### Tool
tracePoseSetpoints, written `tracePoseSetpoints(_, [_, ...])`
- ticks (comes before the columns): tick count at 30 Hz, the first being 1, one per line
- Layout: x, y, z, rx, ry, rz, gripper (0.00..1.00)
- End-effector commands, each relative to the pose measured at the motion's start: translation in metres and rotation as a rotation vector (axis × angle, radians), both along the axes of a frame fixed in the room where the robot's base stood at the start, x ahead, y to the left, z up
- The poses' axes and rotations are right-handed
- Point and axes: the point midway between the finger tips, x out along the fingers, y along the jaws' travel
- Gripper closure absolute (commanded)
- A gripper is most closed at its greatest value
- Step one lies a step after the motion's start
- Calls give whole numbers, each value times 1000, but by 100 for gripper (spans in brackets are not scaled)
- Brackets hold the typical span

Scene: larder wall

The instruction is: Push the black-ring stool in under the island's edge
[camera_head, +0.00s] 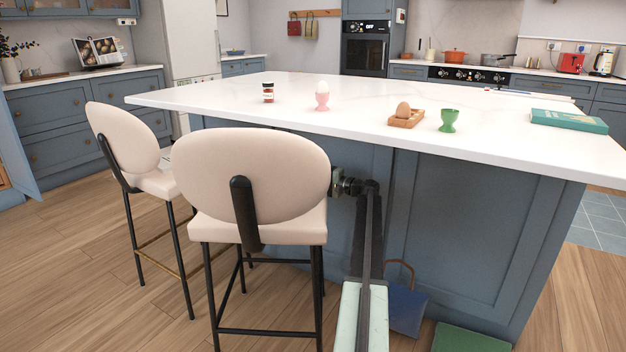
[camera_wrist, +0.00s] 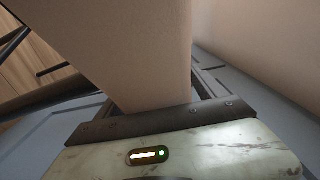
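The black-ring stool (camera_head: 253,175) stands upright in front of the island (camera_head: 480,225), nearest me. It has a cream seat and rounded back, black legs and a black foot ring (camera_head: 268,331). Its seat front is hidden behind its back; its far side is close to the island's panel. My gripper (camera_head: 345,184) is at the right edge of the stool's back, between stool and island panel. Contact cannot be made out. In the wrist view a cream padded surface (camera_wrist: 150,50) fills the middle, close above my gripper's body; the fingertips are not clear.
A second cream stool (camera_head: 125,140) with a brass foot ring stands close at the left. A blue bag (camera_head: 407,308) and a green box (camera_head: 470,339) are on the floor at right. Egg cups, a jar and a book (camera_head: 570,120) sit on the white worktop.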

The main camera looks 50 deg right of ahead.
Motion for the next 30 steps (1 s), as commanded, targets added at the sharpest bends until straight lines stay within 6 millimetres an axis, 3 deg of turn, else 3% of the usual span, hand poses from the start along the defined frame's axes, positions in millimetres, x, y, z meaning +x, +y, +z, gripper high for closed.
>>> tracePoseSetpoints(9, [-4, 2, 0, 1, 1, 7, 20])
tracePoseSetpoints(22, [-72, -11, 0, 1, 0, 1, 20])
tracePoseSetpoints(30, [-80, -14, 0, 1, -1, 0, 20])
